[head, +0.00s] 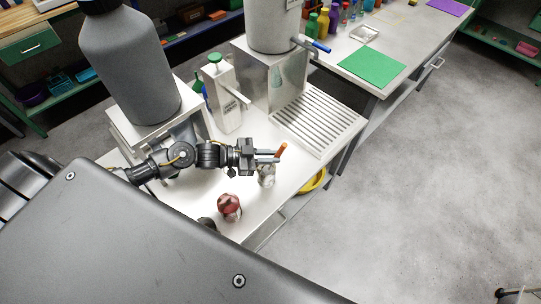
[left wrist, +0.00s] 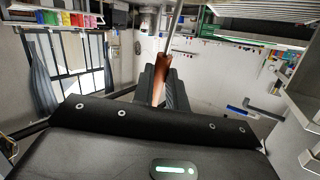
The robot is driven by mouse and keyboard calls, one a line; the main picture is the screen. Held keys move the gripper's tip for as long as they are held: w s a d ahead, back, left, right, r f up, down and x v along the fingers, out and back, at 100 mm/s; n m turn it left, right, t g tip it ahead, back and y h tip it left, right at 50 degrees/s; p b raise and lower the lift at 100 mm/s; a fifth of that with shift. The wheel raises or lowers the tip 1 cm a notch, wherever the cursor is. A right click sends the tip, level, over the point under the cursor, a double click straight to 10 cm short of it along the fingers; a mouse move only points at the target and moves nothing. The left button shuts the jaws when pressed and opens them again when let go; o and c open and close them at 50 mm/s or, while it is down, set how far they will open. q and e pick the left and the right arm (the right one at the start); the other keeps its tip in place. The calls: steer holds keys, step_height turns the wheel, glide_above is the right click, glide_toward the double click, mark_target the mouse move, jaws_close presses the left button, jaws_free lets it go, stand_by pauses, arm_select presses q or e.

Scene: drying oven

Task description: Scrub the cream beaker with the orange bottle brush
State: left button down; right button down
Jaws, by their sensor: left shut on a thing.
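My left gripper (head: 266,157) reaches over the white bench from the left and is shut on the orange bottle brush (head: 281,150). In the left wrist view the brush's orange handle (left wrist: 160,78) sits between the dark fingers, with a thin metal shaft running up out of the picture. A small pale, greyish vessel (head: 267,177) shows just under the gripper; it may be the cream beaker, but its colour is unclear. I cannot tell whether the brush's bristles are inside it. My right gripper is not in view.
A dark red round vessel (head: 229,207) stands near the bench's front edge. Behind are a white pump bottle (head: 226,105), a ribbed draining board (head: 318,122) and a large grey bottle (head: 130,65). A yellow basin (head: 313,182) shows below the bench.

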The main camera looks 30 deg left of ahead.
arm_select(q)
steer(key=shift+f, duration=0.45)
steer(key=shift+s, duration=0.15)
